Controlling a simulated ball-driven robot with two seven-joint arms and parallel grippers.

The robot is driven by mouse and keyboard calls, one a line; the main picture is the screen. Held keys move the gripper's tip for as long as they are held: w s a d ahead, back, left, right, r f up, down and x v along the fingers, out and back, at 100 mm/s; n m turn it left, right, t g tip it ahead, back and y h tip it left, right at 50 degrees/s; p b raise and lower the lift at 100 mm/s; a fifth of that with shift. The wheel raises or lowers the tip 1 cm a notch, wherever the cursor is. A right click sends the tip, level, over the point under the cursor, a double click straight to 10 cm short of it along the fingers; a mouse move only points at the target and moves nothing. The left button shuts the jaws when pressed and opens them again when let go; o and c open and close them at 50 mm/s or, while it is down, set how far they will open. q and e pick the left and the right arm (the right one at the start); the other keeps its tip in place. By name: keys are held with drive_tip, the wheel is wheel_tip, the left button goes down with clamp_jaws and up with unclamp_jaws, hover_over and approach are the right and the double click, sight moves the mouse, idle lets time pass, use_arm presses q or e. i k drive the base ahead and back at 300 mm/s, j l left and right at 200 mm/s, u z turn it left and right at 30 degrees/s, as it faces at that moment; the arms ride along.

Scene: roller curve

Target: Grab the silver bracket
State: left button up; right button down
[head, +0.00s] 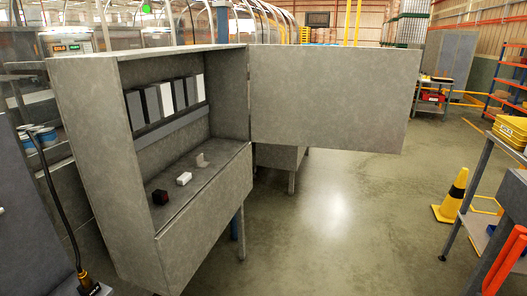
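A small silver-grey bracket (202,160) stands on the inner shelf of an open grey cabinet (180,235), towards the back right of the shelf. A white block (183,178) lies in front of it, to its left. A dark red and black block (160,197) sits nearer the shelf's left end. The three are apart from each other. Neither of my grippers shows in the head view, and nothing is touching the bracket.
The cabinet door (335,95) stands wide open to the right. Several grey and white modules (167,98) line the cabinet's back wall. Open floor (330,220) lies right of the cabinet. A yellow and black cone (452,197) stands beside a grey table at right.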

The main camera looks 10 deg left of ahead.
sight(200, 163)
drive_tip(key=i+l+z, duration=0.15)
drive_tip(key=i, duration=0.5)
drive_tip(key=i+z, duration=0.15)
drive_tip(key=i, duration=0.5)
drive_tip(key=i+l+u, duration=0.1)
drive_tip(key=i+u, duration=0.3)
drive_tip(key=i+l+u, duration=0.15)
drive_tip(key=i+u, duration=0.25)
drive_tip(key=i+l+u, duration=0.2)
drive_tip(key=u, duration=0.25)
drive_tip(key=l, duration=0.1)
